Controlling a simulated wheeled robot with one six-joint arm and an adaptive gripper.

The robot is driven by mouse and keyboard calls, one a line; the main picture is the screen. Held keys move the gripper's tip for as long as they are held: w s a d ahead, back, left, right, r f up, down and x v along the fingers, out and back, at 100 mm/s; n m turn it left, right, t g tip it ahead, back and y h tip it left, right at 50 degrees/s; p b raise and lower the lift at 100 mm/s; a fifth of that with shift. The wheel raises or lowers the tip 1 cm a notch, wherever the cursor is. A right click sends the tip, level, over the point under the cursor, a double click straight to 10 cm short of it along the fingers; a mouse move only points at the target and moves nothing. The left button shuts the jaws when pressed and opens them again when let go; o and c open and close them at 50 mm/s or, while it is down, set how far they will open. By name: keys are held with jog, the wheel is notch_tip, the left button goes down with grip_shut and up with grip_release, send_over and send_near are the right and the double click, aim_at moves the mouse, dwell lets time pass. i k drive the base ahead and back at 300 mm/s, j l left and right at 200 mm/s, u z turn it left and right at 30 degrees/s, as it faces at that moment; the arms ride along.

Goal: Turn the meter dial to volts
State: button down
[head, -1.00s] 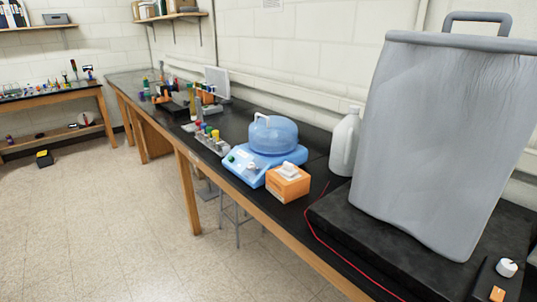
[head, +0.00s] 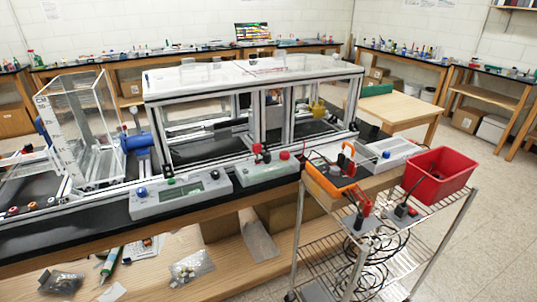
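An orange-cased device (head: 325,186) that looks like the meter lies on top of the wire cart, beside the right end of the black bench. Its face and dial are too small to read, so I cannot tell the dial's setting. An orange looped piece (head: 347,158) stands at its right. A red lead or plug (head: 365,204) lies just in front of it. My gripper is not in the head view.
The aluminium extrusion frame (head: 250,72) with clear panels stands on the bench. Grey control boxes (head: 180,197) line its front edge. A red bin (head: 439,172) sits on the cart's right. Black cables (head: 370,255) hang below. Floor (head: 480,255) right of the cart is clear.

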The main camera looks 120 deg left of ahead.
aim_at(335, 170)
jog(key=u, duration=2.55)
